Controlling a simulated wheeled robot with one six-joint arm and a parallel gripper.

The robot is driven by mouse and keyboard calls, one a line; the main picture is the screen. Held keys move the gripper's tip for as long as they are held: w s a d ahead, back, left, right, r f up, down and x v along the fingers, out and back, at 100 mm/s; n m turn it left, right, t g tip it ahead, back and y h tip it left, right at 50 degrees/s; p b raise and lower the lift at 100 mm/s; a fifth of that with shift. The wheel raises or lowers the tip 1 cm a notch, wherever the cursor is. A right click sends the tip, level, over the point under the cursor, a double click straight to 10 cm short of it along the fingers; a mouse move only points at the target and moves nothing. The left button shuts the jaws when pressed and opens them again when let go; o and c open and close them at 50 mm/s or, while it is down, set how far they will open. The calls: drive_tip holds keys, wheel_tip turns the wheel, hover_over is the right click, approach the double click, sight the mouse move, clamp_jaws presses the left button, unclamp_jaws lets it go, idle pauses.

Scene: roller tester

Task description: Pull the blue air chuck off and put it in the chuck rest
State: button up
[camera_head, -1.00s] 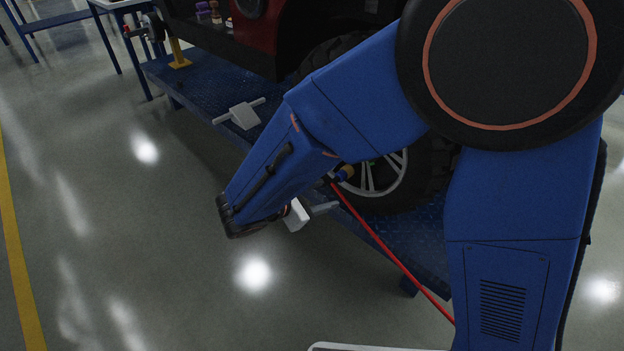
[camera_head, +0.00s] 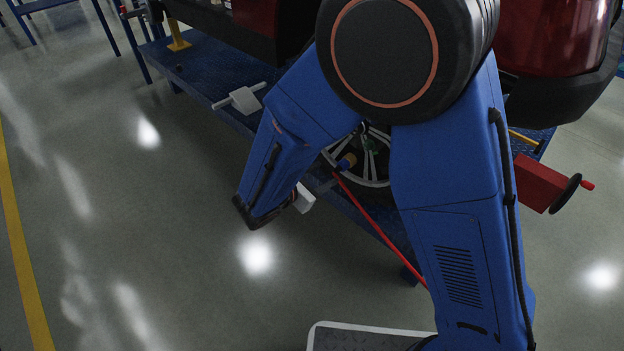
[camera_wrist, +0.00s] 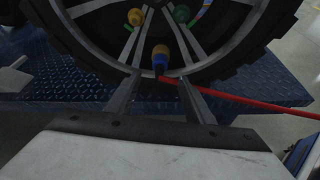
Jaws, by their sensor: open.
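The blue air chuck (camera_wrist: 160,62), with a tan-orange end, sits in front of the wheel's spokes in the wrist view. A red hose (camera_wrist: 240,99) runs from it to the right. In the head view the chuck (camera_head: 347,162) shows just right of my forearm. My gripper (camera_wrist: 160,88) is open and empty, its two grey fingers apart with the chuck beyond and between their tips. A gap to the chuck seems to remain. In the head view my arm hides most of the gripper. I cannot make out the chuck rest for sure.
The tyre (camera_wrist: 262,30) stands on a blue tread-plate platform (camera_head: 216,76). A red box with a handwheel (camera_head: 541,184) is at the right. Open floor lies left.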

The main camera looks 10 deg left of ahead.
sight(336, 170)
drive_tip(key=x, duration=0.8)
drive_tip(key=shift+w+d+f, duration=0.15)
drive_tip(key=shift+w+d, duration=0.05)
drive_tip(key=shift+w, duration=0.15)
clamp_jaws()
drive_tip(key=shift+s+a, duration=0.35)
drive_tip(key=shift+s, duration=0.15)
idle(0.5)
